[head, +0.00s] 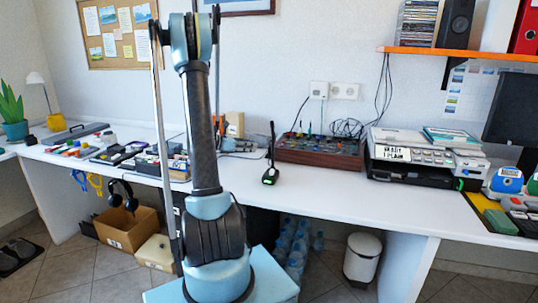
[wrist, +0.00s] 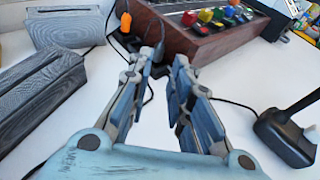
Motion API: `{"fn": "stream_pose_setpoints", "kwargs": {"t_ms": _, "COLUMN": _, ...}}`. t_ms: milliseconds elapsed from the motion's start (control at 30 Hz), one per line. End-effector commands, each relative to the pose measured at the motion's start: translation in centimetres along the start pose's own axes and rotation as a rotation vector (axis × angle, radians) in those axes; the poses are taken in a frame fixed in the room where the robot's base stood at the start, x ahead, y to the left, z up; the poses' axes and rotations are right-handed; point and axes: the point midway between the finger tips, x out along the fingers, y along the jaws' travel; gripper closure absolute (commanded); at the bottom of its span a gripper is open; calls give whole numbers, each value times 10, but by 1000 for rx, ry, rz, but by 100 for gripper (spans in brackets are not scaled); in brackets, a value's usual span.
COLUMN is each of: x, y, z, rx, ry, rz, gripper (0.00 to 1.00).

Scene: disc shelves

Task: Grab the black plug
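My gripper (wrist: 167,64) is open in the wrist view, with its two blue-grey fingers pointing at the front left corner of the wooden-sided mixer. A slim black piece that looks like the black plug (wrist: 158,50) shows between the fingertips, close to the left one, in front of the mixer's side. The fingers do not close on it, and I cannot tell whether it touches the left finger. Its lower part is partly hidden by that finger. In the head view my arm hides the gripper, and I cannot make out the plug.
The mixer (head: 318,150) stands right behind the fingertips. An orange plug (wrist: 126,21) is left of them. A black microphone base (wrist: 287,134) stands to the right. Grey boxes (wrist: 44,96) lie to the left. White desk is clear below the fingers, apart from thin cables.

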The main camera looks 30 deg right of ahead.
Motion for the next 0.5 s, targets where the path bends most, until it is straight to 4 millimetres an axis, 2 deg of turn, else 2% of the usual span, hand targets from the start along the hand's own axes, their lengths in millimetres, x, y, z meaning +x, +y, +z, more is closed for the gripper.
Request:
{"fn": "stream_pose_setpoints", "kwargs": {"t_ms": 100, "x": 19, "y": -1, "z": 0, "rx": 2, "ry": 0, "rz": -3, "gripper": 80}}
{"fn": "stream_pose_setpoints", "kwargs": {"t_ms": 200, "x": 30, "y": 0, "z": 0, "rx": 2, "ry": 0, "rz": -1, "gripper": 80}}
{"fn": "stream_pose_setpoints", "kwargs": {"t_ms": 500, "x": 44, "y": 0, "z": 1, "rx": 1, "ry": 0, "rz": 0, "gripper": 80}}
